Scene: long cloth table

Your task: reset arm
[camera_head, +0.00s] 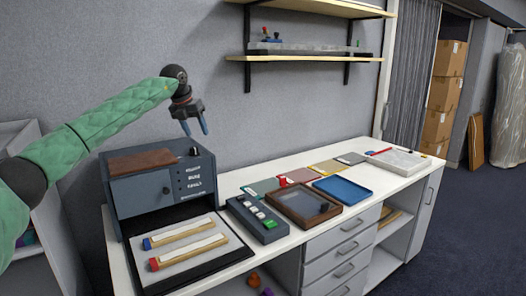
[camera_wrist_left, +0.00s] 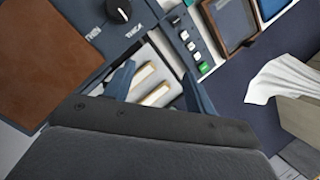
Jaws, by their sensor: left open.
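My left gripper (camera_head: 194,128) is raised above the dark grey box (camera_head: 152,192) at the left end of the table. Its two blue fingers point down, apart and empty. In the left wrist view the fingers (camera_wrist_left: 158,90) frame a light tray with two wooden-edged strips (camera_wrist_left: 157,95), which lies well below them. My green-sleeved left arm reaches in from the left. My right gripper shows in neither view.
On the white table (camera_head: 335,218) stand a dark button panel (camera_head: 257,222), a brown wooden tray (camera_head: 288,200), a blue tray (camera_head: 342,190) and a white tray (camera_head: 402,162). Two wall shelves (camera_head: 305,58) hang behind. Cardboard boxes (camera_head: 441,100) are stacked at the right. The air around the gripper is clear.

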